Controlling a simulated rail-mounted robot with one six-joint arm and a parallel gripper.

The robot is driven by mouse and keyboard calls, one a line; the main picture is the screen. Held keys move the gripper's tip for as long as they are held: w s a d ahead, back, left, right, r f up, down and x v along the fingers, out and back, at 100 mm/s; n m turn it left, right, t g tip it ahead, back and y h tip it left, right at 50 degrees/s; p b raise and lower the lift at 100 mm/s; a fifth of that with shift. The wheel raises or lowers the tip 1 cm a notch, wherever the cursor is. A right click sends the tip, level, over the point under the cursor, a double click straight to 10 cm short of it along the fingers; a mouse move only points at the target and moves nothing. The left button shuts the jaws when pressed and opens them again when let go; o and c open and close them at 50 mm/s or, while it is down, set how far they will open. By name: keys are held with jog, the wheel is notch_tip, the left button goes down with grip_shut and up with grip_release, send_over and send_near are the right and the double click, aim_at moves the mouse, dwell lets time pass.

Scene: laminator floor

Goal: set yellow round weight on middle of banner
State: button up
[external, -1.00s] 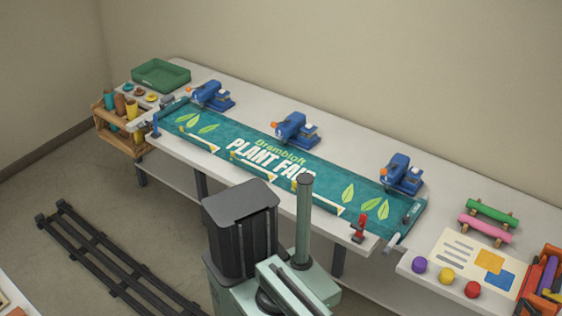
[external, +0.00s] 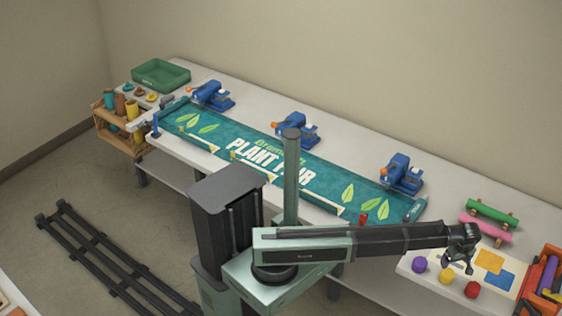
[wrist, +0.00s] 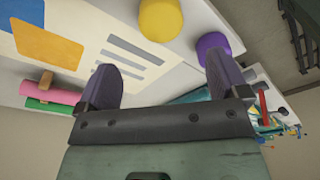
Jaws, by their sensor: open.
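The yellow round weight (external: 446,277) stands on the right end table, between a purple round weight (external: 419,265) and a red one (external: 472,290). In the wrist view the yellow weight (wrist: 160,18) lies at the top, beyond and between my fingertips, clear of both. My gripper (external: 457,268) is open and empty, above the printed sheet close to the weights. The purple weight (wrist: 213,46) shows beside the right finger in the wrist view. The teal banner (external: 215,140) lies flat along the long table; my column and arm hide parts of its middle and front edge.
Several blue machines (external: 402,175) stand along the banner's back edge. A green roll (external: 492,213) and a pink roll (external: 484,229) lie behind the printed sheet (external: 425,262). An orange caddy (external: 548,280) stands at the far right. A green tray (external: 160,75) is at the far left.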

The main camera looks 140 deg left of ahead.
aim_at(449, 273)
jog(key=f+b, duration=0.1)
jog(key=f, duration=0.1)
jog(key=f+b, duration=0.1)
jog(key=b, duration=0.1)
jog(key=f+b, duration=0.1)
jog(key=f, duration=0.1)
jog(key=shift+s+a+f+b, duration=0.15)
jog(key=shift+s+f+b, duration=0.15)
jog(key=shift+f+b, duration=0.1)
jog(key=f+b, duration=0.5)
jog(key=shift+s+f, duration=0.1)
jog(key=shift+s, duration=0.1)
jog(key=shift+r, duration=0.3)
jog(key=c, duration=1.3)
